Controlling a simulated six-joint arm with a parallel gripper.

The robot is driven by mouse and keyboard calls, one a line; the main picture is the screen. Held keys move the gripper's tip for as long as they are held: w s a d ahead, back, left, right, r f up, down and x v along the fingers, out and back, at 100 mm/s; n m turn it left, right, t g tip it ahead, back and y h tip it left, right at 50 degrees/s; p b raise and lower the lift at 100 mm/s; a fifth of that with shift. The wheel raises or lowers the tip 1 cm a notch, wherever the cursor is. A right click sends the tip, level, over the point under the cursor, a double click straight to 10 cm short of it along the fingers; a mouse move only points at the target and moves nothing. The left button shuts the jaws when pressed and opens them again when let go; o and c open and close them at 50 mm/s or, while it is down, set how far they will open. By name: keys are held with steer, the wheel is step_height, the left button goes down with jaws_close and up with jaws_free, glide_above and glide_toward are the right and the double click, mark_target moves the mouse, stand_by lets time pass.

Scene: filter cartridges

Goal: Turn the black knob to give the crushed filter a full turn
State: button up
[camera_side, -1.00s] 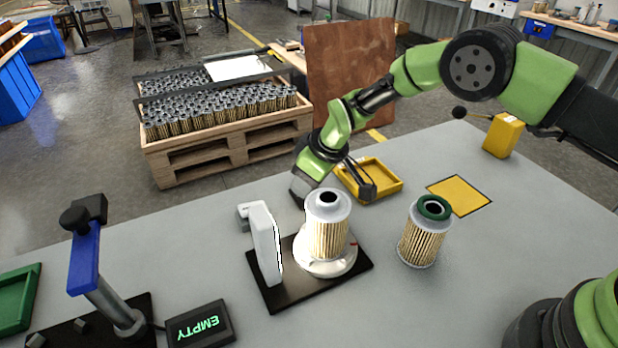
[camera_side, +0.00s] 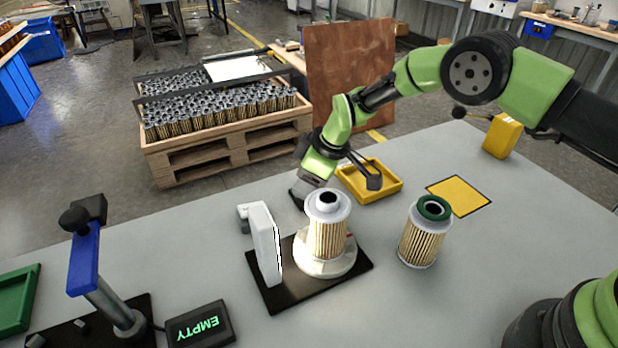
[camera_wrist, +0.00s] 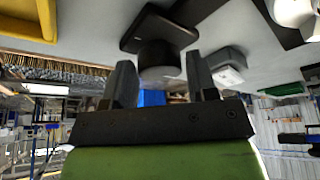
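The filter (camera_side: 327,238) stands upright on the white round turntable (camera_side: 325,266), with a light grey cap; no crushed part shows clearly from this side. The turntable sits on a black plate (camera_side: 288,296); its white edge shows in the wrist view. My gripper (camera_side: 298,192) is low behind the turntable in the side view, its fingertips partly hidden. In the wrist view my gripper (camera_wrist: 160,75) is open. The black knob (camera_wrist: 159,59) on its dark base lies between and beyond the two fingers, with space on both sides. The knob is not clear in the side view.
A white upright panel (camera_side: 264,245) stands left of the filter. A green-topped filter (camera_side: 422,240) stands to the right. A yellow tray (camera_side: 392,187) lies behind. A blue-handled press (camera_side: 85,262) and a display reading EMPTY (camera_side: 200,325) are at front left.

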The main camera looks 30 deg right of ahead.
steer(key=shift+o, duration=1)
steer(key=v, duration=1)
steer(key=s+d+r+m+t, duration=0.1)
steer(key=s+d+r+m, duration=0.2)
steer(key=s+r, duration=0.45)
steer(key=s+d+r+m+t, duration=0.1)
steer(key=s+d+r+m, duration=0.25)
steer(key=r, duration=0.65)
steer(key=s+d+r+m+t, duration=0.1)
steer(key=s+m, duration=0.2)
steer(key=s, duration=0.5)
steer(key=s+d+r+m+t+h, duration=0.1)
steer(key=s+m, duration=0.3)
steer(key=s, duration=0.5)
steer(key=shift+d, duration=0.6)
